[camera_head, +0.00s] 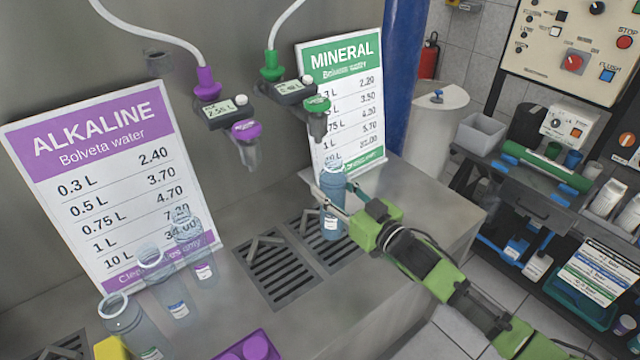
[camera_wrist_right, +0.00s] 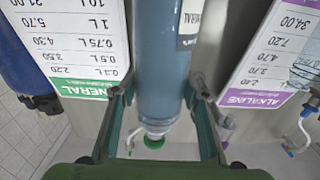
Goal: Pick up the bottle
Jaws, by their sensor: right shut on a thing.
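A blue translucent bottle (camera_head: 333,200) stands upright under the green mineral tap (camera_head: 317,118), at the drain grates. My right gripper (camera_head: 340,205) is shut around its side, with the green arm coming in from the right. In the right wrist view the bottle (camera_wrist_right: 160,65) fills the middle between the two fingers of my gripper (camera_wrist_right: 160,105), and a white label shows on it. I cannot tell whether its base touches the grate. Several empty clear bottles (camera_head: 186,245) stand at the lower left. My left gripper is not in view.
The purple alkaline tap (camera_head: 246,135) hangs left of the green one. Price signs for alkaline (camera_head: 110,185) and mineral (camera_head: 343,95) lean at the back. Drain grates (camera_head: 275,275) lie in the counter. A cluttered cart (camera_head: 540,190) stands at the right.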

